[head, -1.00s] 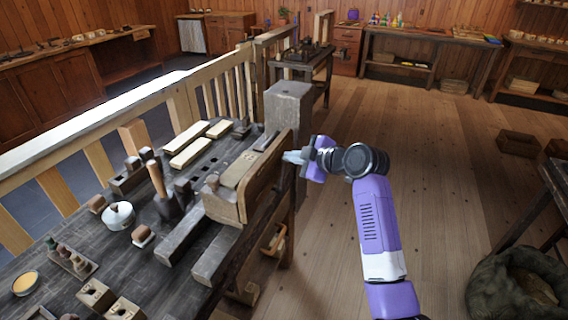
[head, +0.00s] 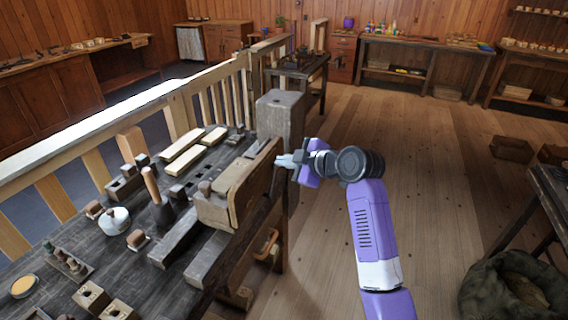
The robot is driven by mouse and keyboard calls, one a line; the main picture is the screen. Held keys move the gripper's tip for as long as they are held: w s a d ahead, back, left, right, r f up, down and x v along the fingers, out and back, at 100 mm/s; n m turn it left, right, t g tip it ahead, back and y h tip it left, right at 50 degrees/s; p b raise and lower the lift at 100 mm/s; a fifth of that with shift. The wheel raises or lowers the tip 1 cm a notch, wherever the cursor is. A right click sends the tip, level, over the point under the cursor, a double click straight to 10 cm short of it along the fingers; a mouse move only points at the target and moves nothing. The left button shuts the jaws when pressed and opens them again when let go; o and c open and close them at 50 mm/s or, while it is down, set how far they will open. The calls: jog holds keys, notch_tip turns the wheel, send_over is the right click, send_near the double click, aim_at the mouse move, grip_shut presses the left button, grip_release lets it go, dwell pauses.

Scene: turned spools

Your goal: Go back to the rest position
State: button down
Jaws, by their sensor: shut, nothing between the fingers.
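My gripper (head: 284,160) is at the end of my purple arm, in the middle of the head view. Its pale fingers point left, near the right edge of the dark workbench (head: 128,262). The fingers are small in the view, and nothing shows held between them. The wooden vise block (head: 222,205) at the bench edge is to the left of and below the gripper. I cannot tell whether the fingers touch the bench edge behind them.
A grey post block (head: 280,118) stands just behind the gripper. The bench holds a white round pot (head: 114,221), pale wood strips (head: 183,152) and several blocks. A sack (head: 512,287) sits at lower right. Open plank floor (head: 430,160) lies right of my arm.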

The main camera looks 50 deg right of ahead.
jog(key=v, duration=0.8)
jog(key=shift+s+b, duration=0.15)
jog(key=shift+b, duration=0.3)
